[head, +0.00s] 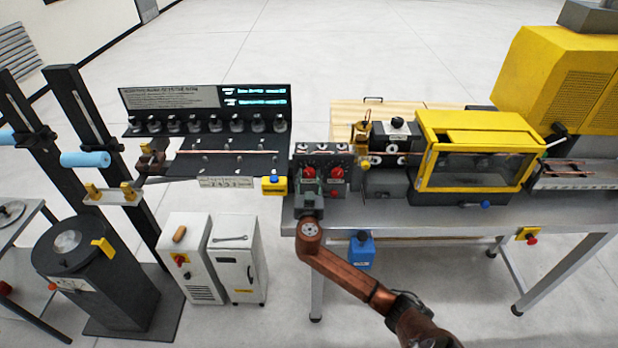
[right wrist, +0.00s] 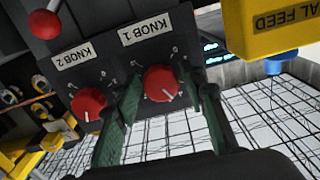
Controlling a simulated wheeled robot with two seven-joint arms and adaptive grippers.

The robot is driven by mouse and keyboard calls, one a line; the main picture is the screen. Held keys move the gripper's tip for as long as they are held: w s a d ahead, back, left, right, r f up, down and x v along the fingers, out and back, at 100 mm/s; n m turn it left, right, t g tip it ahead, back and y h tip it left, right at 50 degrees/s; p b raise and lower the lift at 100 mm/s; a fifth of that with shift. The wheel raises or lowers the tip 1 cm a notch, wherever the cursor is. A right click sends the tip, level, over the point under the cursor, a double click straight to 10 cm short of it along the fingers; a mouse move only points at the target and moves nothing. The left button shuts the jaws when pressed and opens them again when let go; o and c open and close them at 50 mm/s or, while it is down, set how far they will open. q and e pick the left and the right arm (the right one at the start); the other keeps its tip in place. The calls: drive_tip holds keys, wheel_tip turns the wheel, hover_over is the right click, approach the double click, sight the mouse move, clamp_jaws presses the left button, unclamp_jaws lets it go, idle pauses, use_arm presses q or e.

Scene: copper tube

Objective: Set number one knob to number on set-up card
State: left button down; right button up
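The red number one knob (right wrist: 161,84) sits on a dark panel under a label reading KNOB 1, upside down in the right wrist view; a white pointer line shows on it. In the head view it is the left red knob (head: 308,173). My right gripper (right wrist: 160,88) is in front of it, one finger on either side, with small gaps visible. In the head view my right gripper (head: 309,184) covers the knob's lower part. A red second knob (right wrist: 88,103), labelled KNOB 2, is beside it. I cannot identify the set-up card. My left gripper is out of view.
A yellow box (head: 274,186) with a blue button stands left of the knob panel; its yellow side (right wrist: 275,28) is close to the right finger in the wrist view. A board with a lit display (head: 255,96) stands behind. A yellow-framed guard (head: 475,150) is to the right.

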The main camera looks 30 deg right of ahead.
drive_tip(key=c, duration=0.8)
drive_tip(key=shift+f+n+b, duration=0.2)
drive_tip(key=shift+n+b, duration=0.4)
drive_tip(key=shift+b, duration=0.4)
drive_tip(key=shift+r+n+b, duration=0.1)
drive_tip(key=shift+n+b, duration=0.35)
drive_tip(key=shift+n, duration=0.35)
drive_tip(key=n, duration=0.2)
drive_tip(key=shift+d+r+n, duration=0.1)
drive_tip(key=shift+r+n, duration=0.05)
drive_tip(key=shift+n, duration=0.15)
drive_tip(key=n+p, duration=0.1)
drive_tip(key=n, duration=0.4)
drive_tip(key=shift+s+p, duration=0.1)
drive_tip(key=shift+p, duration=0.25)
